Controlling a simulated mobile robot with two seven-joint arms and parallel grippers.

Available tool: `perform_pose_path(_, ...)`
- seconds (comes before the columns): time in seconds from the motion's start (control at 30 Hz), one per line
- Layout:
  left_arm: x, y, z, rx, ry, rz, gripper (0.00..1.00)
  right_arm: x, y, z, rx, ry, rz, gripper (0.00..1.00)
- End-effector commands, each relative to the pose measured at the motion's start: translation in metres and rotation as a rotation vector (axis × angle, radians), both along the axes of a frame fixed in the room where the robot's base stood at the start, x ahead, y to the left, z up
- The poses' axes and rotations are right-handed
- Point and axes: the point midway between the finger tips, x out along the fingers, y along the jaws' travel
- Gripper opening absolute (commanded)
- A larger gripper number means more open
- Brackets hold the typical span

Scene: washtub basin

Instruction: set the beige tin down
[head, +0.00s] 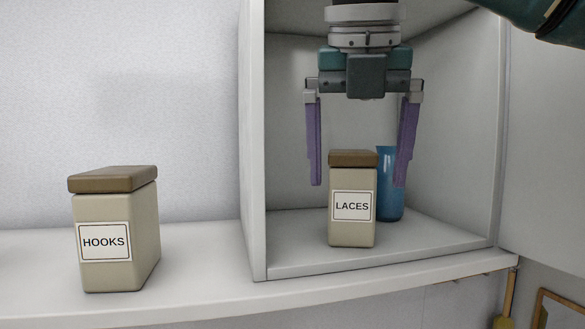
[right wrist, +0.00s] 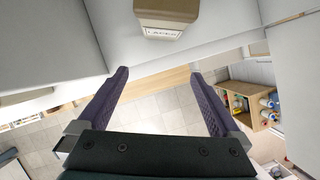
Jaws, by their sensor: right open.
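A beige tin labelled LACES (head: 352,220), with a brown lid, stands upright on the floor of the open cubby. It also shows at the top of the right wrist view (right wrist: 165,20), beyond my fingertips. A similar beige tin labelled HOOKS (head: 115,240) stands upright on the shelf outside the cubby, at the left. My right gripper (head: 358,178) is open, with its purple fingers pointing down on either side of the LACES tin's lid in the head view. It holds nothing, and gaps show between fingers and tin. My left gripper is not in view.
A blue cup (head: 390,185) stands behind the LACES tin to the right, partly hidden by the tin and a finger. The cubby's left wall (head: 252,150) separates the tins. The shelf (head: 200,265) is clear between HOOKS and that wall.

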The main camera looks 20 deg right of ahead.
Motion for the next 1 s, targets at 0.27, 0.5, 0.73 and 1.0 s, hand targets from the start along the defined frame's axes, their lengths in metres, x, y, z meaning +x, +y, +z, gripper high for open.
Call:
perform_pose_path(0.27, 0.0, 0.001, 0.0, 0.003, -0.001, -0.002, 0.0, -0.003, 0.011, -0.017, 0.028, 0.004, -0.018, 1.0)
perform_pose_path(0.5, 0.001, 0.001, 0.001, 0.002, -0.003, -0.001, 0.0, -0.035, 0.072, -0.115, 0.294, 0.012, -0.256, 1.0)
perform_pose_path(0.73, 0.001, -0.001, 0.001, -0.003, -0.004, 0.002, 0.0, -0.09, 0.11, -0.184, 0.623, 0.057, -0.708, 1.0)
perform_pose_path(1.0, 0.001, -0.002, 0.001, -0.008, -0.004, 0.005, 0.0, -0.169, 0.089, -0.242, 0.902, 0.076, -1.56, 1.0)
